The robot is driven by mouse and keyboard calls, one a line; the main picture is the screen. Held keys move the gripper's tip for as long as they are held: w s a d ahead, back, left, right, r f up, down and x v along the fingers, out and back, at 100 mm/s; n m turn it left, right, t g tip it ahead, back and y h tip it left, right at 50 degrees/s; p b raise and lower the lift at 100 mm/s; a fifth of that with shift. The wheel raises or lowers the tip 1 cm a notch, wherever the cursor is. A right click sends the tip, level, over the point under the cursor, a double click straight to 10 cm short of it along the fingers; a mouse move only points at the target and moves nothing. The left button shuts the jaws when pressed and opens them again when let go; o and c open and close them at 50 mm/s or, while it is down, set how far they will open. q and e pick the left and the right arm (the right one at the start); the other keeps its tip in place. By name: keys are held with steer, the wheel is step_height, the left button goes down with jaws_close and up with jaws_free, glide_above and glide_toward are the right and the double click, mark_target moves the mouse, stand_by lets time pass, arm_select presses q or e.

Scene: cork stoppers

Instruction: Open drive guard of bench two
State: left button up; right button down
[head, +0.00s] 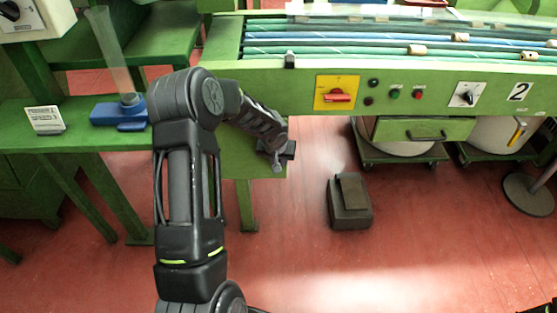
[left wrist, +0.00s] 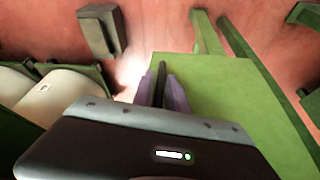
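Bench two (head: 436,98) is the green bench with a "2" plate at its right end. A green panel (head: 239,172) hangs below its left end, likely the drive guard, and a large green panel also fills the right of the left wrist view (left wrist: 228,105). My left gripper (head: 277,160) is at this panel's upper right, pointing down, beside a small dark part (head: 290,150). In the left wrist view its purple fingers (left wrist: 164,92) stand either side of a thin dark bar. I cannot tell whether they touch it. My right gripper is out of view.
The bench front carries a red switch on a yellow plate (head: 337,93), buttons and a drawer (head: 424,130). A dark pedal-like box (head: 349,203) stands on the red floor. A blue device (head: 118,112) sits on the left bench. Wheeled bins (head: 399,150) stand below.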

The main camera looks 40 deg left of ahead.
arm_select(q)
jaws_close()
stand_by(1.0)
